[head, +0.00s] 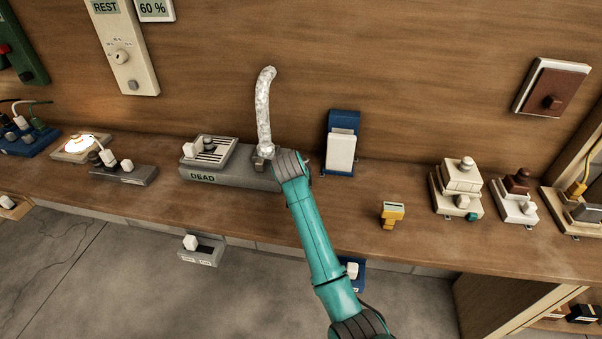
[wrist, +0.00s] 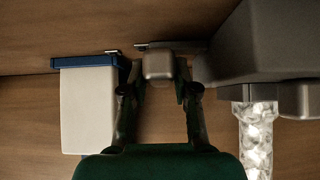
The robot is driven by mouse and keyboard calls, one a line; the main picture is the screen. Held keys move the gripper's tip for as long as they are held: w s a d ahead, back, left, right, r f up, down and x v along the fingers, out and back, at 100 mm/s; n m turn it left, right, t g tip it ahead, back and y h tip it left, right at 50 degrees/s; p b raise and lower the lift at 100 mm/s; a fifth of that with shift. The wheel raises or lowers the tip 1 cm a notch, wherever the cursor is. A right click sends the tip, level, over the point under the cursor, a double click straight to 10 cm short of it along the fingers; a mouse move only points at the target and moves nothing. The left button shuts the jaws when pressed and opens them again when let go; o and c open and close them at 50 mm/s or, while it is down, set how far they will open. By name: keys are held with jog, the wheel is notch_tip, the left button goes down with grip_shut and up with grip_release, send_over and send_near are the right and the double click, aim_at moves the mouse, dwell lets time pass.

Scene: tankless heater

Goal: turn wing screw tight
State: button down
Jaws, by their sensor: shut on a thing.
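A small grey block-like knob (wrist: 158,64), which I take to be the wing screw, sits on a thin grey plate beside the grey heater unit. My gripper (wrist: 158,88) has one finger on each side of it in the wrist view and is shut on it. Its exact shape is hard to tell. In the head view my teal arm reaches to the right end of the grey unit marked DEAD (head: 203,178). The arm hides the fingertips and the knob there.
A crinkled silvery duct (head: 264,105) rises from the grey unit's right end. A blue and white holder (head: 341,150) stands close to the right of my arm.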

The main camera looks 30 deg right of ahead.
jog(key=shift+s+d+n, duration=0.1)
jog(key=shift+d+n, duration=0.05)
jog(key=shift+n, duration=0.15)
jog(key=n+y, duration=0.1)
jog(key=n, duration=0.1)
jog(key=d+n+t+y, duration=0.1)
jog(key=y, duration=0.1)
jog(key=shift+s+n+t, duration=0.2)
jog(key=shift+n+t, duration=0.1)
jog(key=shift+n, duration=0.1)
jog(key=n+y, duration=0.1)
jog(key=d+n+y, duration=0.1)
jog(key=n, duration=0.1)
jog(key=shift+n+y, duration=0.3)
jog(key=shift+y, duration=0.1)
jog(key=n+y, duration=0.2)
jog(key=n, duration=0.1)
jog(key=shift+w+d+n+y, duration=0.15)
jog(key=shift+d+n+y, duration=0.15)
jog(key=shift+d+y, duration=0.1)
jog(key=shift+w+d+n+g+y, duration=0.2)
jog(key=shift+n+g+y, duration=0.45)
jog(key=shift+n, duration=0.45)
jog(key=shift+w+d+n+g+y, duration=0.1)
jog(key=shift+d+n+g+y, duration=0.1)
jog(key=shift+n+g+y, duration=0.7)
jog(key=shift+n+t, duration=0.3)
jog(key=shift+t, duration=0.05)
jog(key=c, duration=0.9)
grip_release()
